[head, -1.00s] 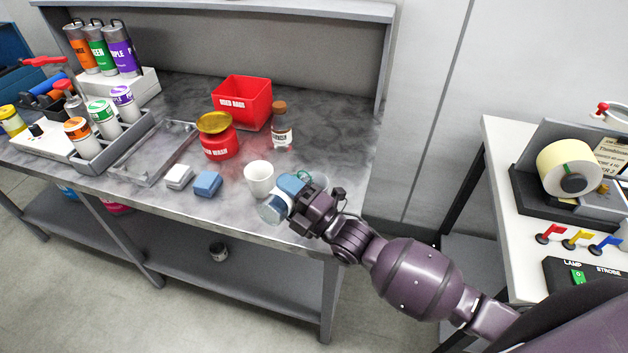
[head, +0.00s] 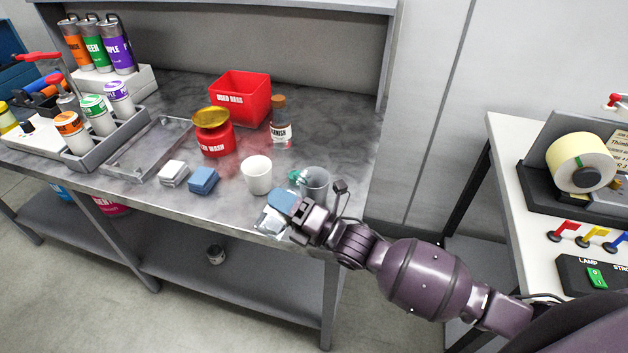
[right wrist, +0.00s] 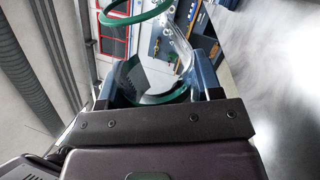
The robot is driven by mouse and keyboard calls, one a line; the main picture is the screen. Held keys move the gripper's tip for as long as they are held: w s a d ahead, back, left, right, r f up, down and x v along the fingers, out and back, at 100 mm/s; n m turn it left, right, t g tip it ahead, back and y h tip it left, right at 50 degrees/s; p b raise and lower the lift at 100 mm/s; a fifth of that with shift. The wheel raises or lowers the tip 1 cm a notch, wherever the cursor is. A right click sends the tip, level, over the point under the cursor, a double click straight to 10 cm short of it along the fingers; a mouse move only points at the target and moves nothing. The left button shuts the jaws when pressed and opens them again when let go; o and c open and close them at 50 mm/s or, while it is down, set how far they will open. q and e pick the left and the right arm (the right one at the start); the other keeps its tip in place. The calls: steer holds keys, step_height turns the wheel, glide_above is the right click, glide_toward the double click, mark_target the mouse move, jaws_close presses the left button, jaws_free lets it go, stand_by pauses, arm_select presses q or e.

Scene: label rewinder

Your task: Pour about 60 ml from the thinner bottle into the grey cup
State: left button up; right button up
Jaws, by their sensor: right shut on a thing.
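My right gripper (head: 283,207) is shut on a clear bottle (head: 268,222), which I take to be the thinner bottle. The bottle is tilted near the table's front edge, its clear base toward the lower left. A green part (head: 294,177) shows beyond the fingers, close beside the grey cup (head: 314,184). The gripper hides the bottle's middle. The grey cup stands upright at the table's right front. In the right wrist view the clear bottle with green rings (right wrist: 160,97) sits between the blue fingers. I cannot tell whether liquid flows. My left gripper is not in view.
A white cup (head: 257,176) stands just left of the bottle. A corked bottle (head: 280,128), a red bin (head: 241,98) and a red tub (head: 215,140) are behind. Blue (head: 203,180) and white (head: 173,173) blocks lie left. A rewinder bench (head: 500,150) stands right.

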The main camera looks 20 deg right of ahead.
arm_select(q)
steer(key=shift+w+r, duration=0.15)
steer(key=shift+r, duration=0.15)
arm_select(e)
steer(key=shift+w+d+r+n, duration=0.1)
steer(key=shift+w+d+n, duration=0.05)
steer(key=shift+n, duration=0.35)
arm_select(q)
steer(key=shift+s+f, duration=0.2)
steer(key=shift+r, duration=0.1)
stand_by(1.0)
